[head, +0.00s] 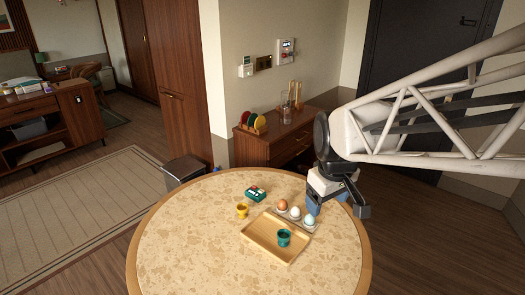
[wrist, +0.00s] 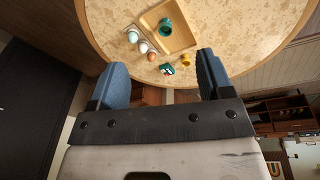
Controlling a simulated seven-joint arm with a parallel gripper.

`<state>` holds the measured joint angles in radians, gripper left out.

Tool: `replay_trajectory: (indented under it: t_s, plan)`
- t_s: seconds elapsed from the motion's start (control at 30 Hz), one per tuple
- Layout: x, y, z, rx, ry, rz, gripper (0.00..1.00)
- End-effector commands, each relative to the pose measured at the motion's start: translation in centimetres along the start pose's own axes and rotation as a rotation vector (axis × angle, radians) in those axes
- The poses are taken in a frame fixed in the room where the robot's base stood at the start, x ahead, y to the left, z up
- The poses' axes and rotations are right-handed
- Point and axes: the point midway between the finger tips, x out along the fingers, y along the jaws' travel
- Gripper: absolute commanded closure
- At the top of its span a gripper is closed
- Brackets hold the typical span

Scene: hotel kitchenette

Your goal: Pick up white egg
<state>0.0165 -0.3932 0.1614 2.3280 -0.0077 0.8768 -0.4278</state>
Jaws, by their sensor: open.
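The white egg (head: 295,212) sits in the middle of a small egg holder (head: 305,228) on the round table, between a brown egg (head: 282,204) and a pale blue egg (head: 309,220). In the wrist view the white egg (wrist: 143,46) shows above and left of the gap between my fingers. My gripper (head: 337,208) is open and empty, above the table's right side and to the right of the eggs in the head view. Its two blue fingers (wrist: 162,74) are spread wide in the wrist view, with nothing between them.
A wooden tray (head: 262,241) with a teal cup (head: 284,238) stands right beside the egg holder. The table's left part (head: 185,235) is clear. A wooden cabinet (head: 262,147) stands behind.

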Motion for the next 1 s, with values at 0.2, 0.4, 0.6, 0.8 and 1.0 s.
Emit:
replay_trajectory:
  t_s: [0.2, 0.4, 0.6, 0.8, 1.0]
  plan:
    - [2.6, 2.2, -4.5, -0.157, -0.023, -0.014, 0.27]
    - [5.3, 4.1, -8.3, -0.301, -0.040, -0.027, 0.27]
    - [8.7, 6.0, -11.9, -0.445, -0.054, -0.044, 0.27]
    - [12.5, 7.8, -15.3, -0.590, -0.067, -0.063, 0.27]
    - [16.8, 9.4, -18.4, -0.735, -0.077, -0.084, 0.27]
